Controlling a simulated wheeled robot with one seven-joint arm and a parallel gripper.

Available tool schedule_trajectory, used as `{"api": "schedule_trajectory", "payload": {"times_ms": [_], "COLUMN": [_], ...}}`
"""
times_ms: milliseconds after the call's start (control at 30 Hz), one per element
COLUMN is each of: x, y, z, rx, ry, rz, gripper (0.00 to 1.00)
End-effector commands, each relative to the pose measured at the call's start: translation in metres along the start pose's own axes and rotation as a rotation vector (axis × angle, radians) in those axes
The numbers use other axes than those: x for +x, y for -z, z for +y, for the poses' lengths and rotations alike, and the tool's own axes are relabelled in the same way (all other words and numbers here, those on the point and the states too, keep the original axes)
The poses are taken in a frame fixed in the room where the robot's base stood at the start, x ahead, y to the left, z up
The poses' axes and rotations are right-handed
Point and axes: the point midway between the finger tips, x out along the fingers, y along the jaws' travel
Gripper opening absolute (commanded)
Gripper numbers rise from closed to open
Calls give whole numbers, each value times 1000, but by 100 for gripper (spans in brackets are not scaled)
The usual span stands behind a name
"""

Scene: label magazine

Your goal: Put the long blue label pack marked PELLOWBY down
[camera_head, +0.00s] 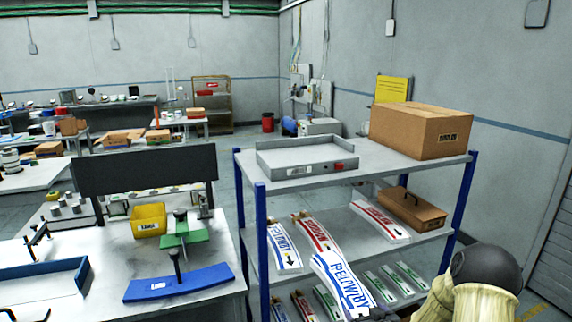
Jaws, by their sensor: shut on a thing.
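A long white label pack with blue edging and blue PELLOWBY lettering (340,283) shows at the lower centre, in front of the shelf rack. My gripper (382,313) is at its lower right end, shut on it, mostly cut off by the bottom edge. The pack is tilted, its far end pointing up and left. It overlaps the middle shelf in the picture; I cannot tell whether it touches anything there. A similar blue-lettered pack (284,246) lies on the middle shelf to the left.
The rack (262,225) has blue posts. Its middle shelf holds red-lettered packs (316,233) (380,221) and a brown box with a handle (412,209). Smaller green and red packs lie below. A grey tray (308,158) and a carton (420,130) stand on top. A workbench (205,304) is left.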

Motion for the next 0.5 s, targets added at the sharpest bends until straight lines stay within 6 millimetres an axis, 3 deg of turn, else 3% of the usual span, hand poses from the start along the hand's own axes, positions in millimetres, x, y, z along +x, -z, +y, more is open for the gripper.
{"api": "schedule_trajectory", "payload": {"times_ms": [33,200,233,267,500], "x": [2,-2,-3,-6,-24], "y": [-10,-46,-54,-60,-95], "z": [-16,-55,-61,-66,-89], "rx": [8,38,44,48,73], "ry": [-8,-82,-95,-109,-177], "rz": [-3,-6,-6,-5,0], "gripper": [45,45,45,38,39]}}
